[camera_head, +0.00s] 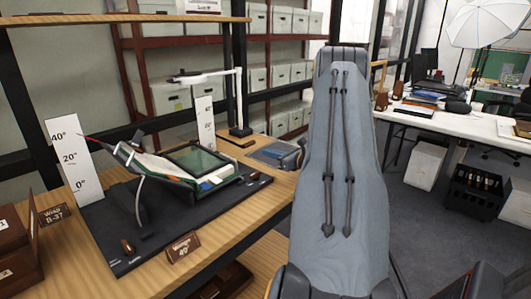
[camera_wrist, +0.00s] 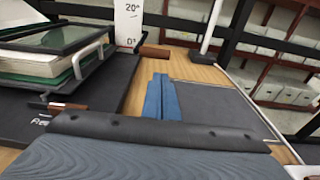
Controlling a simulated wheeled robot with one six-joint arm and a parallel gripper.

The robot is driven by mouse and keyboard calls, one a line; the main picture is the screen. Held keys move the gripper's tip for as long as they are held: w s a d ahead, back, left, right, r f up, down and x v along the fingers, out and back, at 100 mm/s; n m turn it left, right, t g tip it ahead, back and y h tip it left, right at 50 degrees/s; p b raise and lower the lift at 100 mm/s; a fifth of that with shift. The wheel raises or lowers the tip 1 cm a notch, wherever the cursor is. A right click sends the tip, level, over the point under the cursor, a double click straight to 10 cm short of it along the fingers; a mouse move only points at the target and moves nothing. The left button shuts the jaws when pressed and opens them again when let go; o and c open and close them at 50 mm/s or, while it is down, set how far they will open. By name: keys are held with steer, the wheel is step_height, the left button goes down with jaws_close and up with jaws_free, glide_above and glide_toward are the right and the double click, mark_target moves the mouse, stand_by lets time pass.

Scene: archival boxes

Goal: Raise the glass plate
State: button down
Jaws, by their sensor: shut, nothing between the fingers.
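The glass plate (camera_head: 195,160) is a dark-framed, greenish pane lying over an open book (camera_head: 160,168) on the cradle at left in the head view. In the wrist view the plate (camera_wrist: 62,36) shows at upper left, over the pages, with a pale curved handle at its near right side. My gripper (camera_wrist: 160,82) shows in the wrist view as two blue fingers pressed together, with nothing between them. It is to the right of the plate and apart from it. In the head view my arm hides most of the gripper.
The cradle stands on a black base board (camera_head: 110,225) on a wooden table (camera_head: 75,268). Angle cards (camera_head: 77,168) stand upright beside it. A white lamp post (camera_head: 238,100) rises behind. A dark flat panel (camera_wrist: 218,108) lies right of my fingers.

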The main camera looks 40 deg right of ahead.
steer(key=w, duration=0.2)
steer(key=w+p, duration=0.1)
steer(key=w, duration=0.2)
steer(key=w+f, duration=0.1)
steer(key=w, duration=0.2)
steer(key=shift+w+a, duration=0.1)
steer(key=shift+a, duration=0.2)
steer(key=shift+r+p, duration=0.15)
steer(key=shift+p, duration=0.2)
